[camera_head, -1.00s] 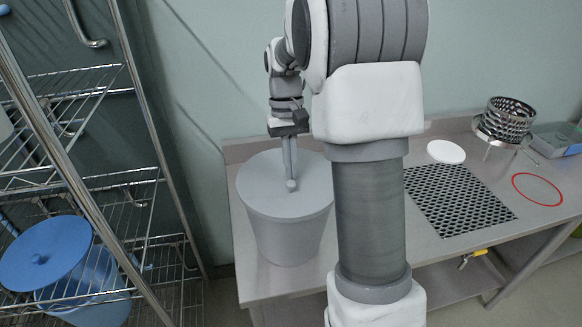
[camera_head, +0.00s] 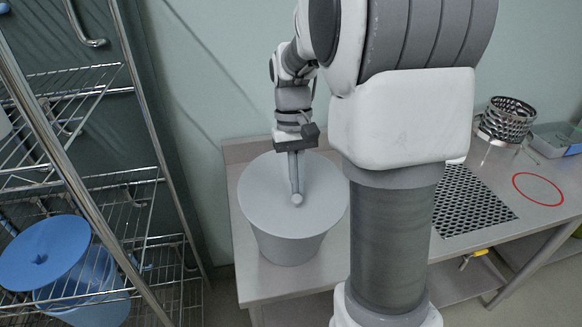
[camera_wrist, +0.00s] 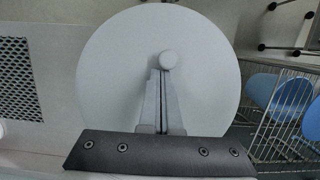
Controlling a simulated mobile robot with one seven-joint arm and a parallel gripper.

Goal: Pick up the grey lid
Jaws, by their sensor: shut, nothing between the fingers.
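The grey lid (camera_head: 258,205) is a round flat disc with a small light knob (camera_head: 297,200), over a grey tapered vat (camera_head: 285,250) at the bench's left end. In the wrist view the lid (camera_wrist: 108,65) fills the middle, with its knob (camera_wrist: 168,60) just beyond my fingertips. My gripper (camera_head: 296,193) points down at the knob with its fingers together and empty. It also shows in the wrist view (camera_wrist: 161,72). The fingertips look very close to the knob; I cannot tell whether they touch it. The lid's seating on the vat's rim is hidden.
A wire rack (camera_head: 125,180) stands left, with a blue lidded vat (camera_head: 45,250) on it. The steel bench (camera_head: 345,262) continues right, with a perforated plate (camera_head: 470,205), a red ring (camera_head: 538,188) and a perforated steel basket (camera_head: 508,118). A wall is close behind.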

